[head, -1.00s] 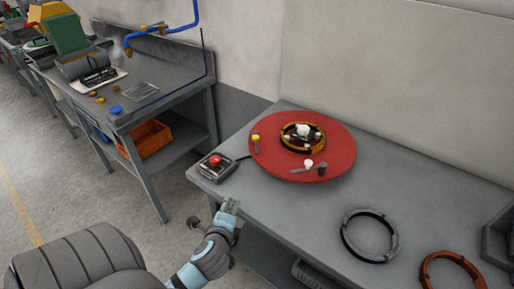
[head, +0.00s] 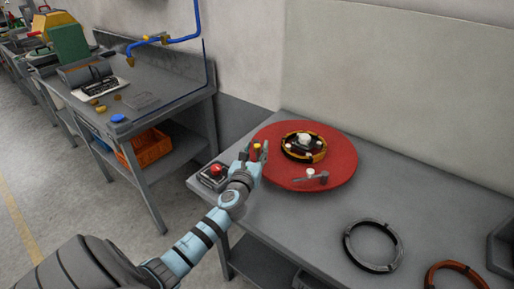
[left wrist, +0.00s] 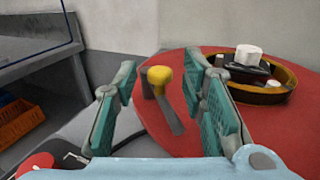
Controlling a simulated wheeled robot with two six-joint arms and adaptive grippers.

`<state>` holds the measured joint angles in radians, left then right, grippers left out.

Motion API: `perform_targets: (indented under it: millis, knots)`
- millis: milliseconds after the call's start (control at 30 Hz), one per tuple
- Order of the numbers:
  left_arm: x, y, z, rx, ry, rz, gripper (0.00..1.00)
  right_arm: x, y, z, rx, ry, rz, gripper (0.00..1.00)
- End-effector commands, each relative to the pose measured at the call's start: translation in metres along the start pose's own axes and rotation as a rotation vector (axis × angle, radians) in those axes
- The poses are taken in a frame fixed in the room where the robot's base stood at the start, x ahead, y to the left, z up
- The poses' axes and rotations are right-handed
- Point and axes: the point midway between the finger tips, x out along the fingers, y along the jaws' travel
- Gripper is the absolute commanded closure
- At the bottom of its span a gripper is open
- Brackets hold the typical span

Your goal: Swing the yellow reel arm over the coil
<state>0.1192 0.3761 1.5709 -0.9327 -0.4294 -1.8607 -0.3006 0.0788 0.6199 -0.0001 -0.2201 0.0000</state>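The yellow reel arm has a yellow knob (left wrist: 160,78) on a flat grey lever, at the left edge of the red round reel (head: 335,172). In the head view the yellow knob (head: 257,149) shows between my left fingers. My left gripper (left wrist: 158,88) is open, with one teal-padded finger on each side of the knob; I see gaps on both sides in the left wrist view. The coil (head: 290,154), a copper-gold ring, sits around the hub at the reel's middle, right of my gripper. The lever points away from the coil. My right gripper is not in view.
A grey box with a red button (head: 216,169) stands left of the reel, close to my left arm. A white-knobbed lever (head: 311,174) is at the reel's front. A dark ring (head: 347,247) and an orange-brown coil (head: 430,279) lie on the grey table at right.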

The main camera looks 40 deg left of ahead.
Motion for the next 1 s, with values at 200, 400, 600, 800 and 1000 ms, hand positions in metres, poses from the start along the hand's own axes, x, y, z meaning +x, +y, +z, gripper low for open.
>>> perform_targets:
  millis: [200,400,600,800,1000]
  knots:
    - [0.019,0.0,-0.001,-0.002,0.001,0.0,0.62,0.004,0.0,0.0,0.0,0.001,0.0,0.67]
    - [0.02,0.0,0.0,-0.002,0.001,0.0,0.62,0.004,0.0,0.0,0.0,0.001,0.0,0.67]
    - [0.019,0.0,0.0,-0.002,0.001,0.0,0.88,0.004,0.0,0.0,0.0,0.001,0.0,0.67]
    - [0.019,0.0,-0.001,-0.003,0.001,0.0,1.0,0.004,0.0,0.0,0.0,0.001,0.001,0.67]
    - [0.019,0.0,-0.001,-0.003,0.001,0.004,1.0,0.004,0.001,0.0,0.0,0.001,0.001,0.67]
